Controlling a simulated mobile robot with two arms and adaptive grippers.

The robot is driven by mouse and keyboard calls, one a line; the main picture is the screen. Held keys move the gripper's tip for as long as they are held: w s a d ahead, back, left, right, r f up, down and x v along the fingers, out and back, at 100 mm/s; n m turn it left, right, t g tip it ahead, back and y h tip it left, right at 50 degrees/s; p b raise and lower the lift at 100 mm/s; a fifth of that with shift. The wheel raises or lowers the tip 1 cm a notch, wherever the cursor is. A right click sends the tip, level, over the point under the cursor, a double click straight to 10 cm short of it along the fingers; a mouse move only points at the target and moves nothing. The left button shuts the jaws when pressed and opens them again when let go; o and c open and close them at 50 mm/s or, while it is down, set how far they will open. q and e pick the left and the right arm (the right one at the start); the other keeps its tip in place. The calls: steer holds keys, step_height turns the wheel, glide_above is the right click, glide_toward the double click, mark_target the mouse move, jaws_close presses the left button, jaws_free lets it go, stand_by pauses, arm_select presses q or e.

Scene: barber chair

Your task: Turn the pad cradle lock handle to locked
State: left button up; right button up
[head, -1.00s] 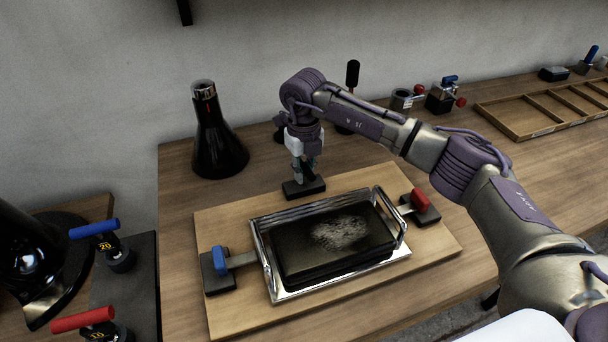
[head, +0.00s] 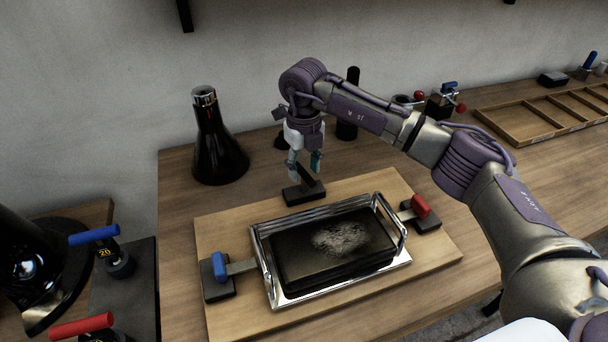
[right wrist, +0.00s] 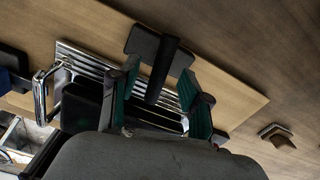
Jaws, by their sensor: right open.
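The pad cradle (head: 277,302) is a chrome tray-like frame holding a black pad (head: 300,262) with a pale worn patch. Behind it, a black block (head: 290,196) carries a dark lever, which I take as the lock handle (head: 306,178). The handle also shows in the right wrist view (right wrist: 160,70), as a bar across its black block (right wrist: 140,42). My right gripper (head: 305,164) is open, pointing down just above the handle. In the right wrist view its teal fingers (right wrist: 157,97) lie on either side of the handle, with gaps. My left gripper is not in view.
A blue-handled clamp (head: 219,266) and a red-handled clamp (head: 420,207) flank the cradle on the wooden board (head: 350,312). A black flask (head: 215,140) stands at back left. A divided wooden tray (head: 530,125) lies at the right.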

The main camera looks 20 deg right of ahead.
mark_target(305, 171)
step_height(305, 171, up, 9)
steer(key=shift+f, duration=0.15)
stand_by(0.4)
